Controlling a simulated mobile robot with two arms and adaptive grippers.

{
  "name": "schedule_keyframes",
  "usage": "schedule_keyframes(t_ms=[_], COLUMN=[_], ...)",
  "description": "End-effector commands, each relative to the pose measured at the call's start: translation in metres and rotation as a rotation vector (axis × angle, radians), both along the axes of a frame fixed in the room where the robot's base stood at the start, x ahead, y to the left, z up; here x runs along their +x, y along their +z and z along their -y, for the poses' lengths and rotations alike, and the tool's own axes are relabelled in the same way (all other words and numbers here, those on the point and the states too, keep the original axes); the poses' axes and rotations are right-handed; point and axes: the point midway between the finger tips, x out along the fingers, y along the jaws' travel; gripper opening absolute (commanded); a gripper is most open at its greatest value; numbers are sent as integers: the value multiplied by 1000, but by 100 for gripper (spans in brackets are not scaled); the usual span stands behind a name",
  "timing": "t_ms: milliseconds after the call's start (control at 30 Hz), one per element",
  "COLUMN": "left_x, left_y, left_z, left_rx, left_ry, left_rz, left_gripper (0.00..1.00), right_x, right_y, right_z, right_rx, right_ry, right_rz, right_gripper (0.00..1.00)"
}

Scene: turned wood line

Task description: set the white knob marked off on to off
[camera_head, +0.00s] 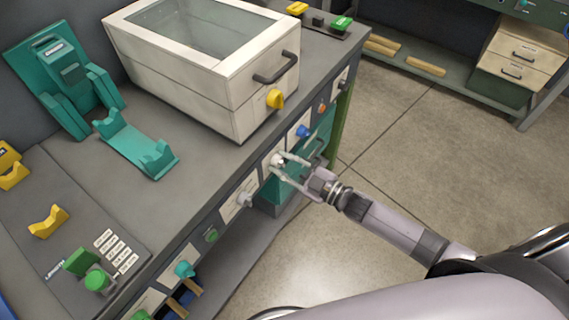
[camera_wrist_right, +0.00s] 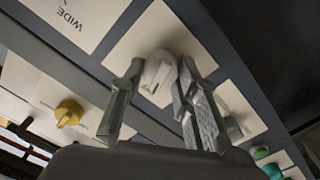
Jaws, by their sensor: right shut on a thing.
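The white knob (camera_head: 277,160) sits on a pale plate on the bench's front face, with my right gripper (camera_head: 288,168) at it. In the right wrist view, the white knob (camera_wrist_right: 158,75) lies between the two fingers of my right gripper (camera_wrist_right: 160,72), which is shut on it. A dark mark shows on the knob's face. Any off and on lettering on its plate cannot be read in either view. My left gripper is not in view.
A paler grey-white knob (camera_head: 244,198) and a blue knob (camera_head: 303,130) flank it on the same front face. A white box with a glass lid (camera_head: 190,75) and a yellow knob (camera_head: 275,98) stands above. Open floor (camera_head: 410,150) lies to the right.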

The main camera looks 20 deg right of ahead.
Motion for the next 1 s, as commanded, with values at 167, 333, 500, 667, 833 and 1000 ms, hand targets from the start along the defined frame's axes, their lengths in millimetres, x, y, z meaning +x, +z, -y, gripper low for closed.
schedule_keyframes(t_ms=[167, 333, 500, 667, 833, 1000], left_x=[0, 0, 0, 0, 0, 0], left_y=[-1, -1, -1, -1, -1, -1], left_z=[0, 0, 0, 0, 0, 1], left_rx=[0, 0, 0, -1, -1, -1], left_ry=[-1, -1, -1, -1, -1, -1], left_rz=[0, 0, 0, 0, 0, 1], left_gripper=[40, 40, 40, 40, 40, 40], right_x=[0, 0, 0, 0, 0, 0], right_y=[-1, -1, -1, -1, -1, 0], right_z=[0, 0, 0, 0, 0, 0], right_rx=[-44, -63, -67, -67, -66, -65], right_ry=[-1, -1, 0, 0, 0, 1], right_rz=[33, 48, 51, 51, 50, 50], right_gripper=[1, 1, 1, 1, 37, 48])
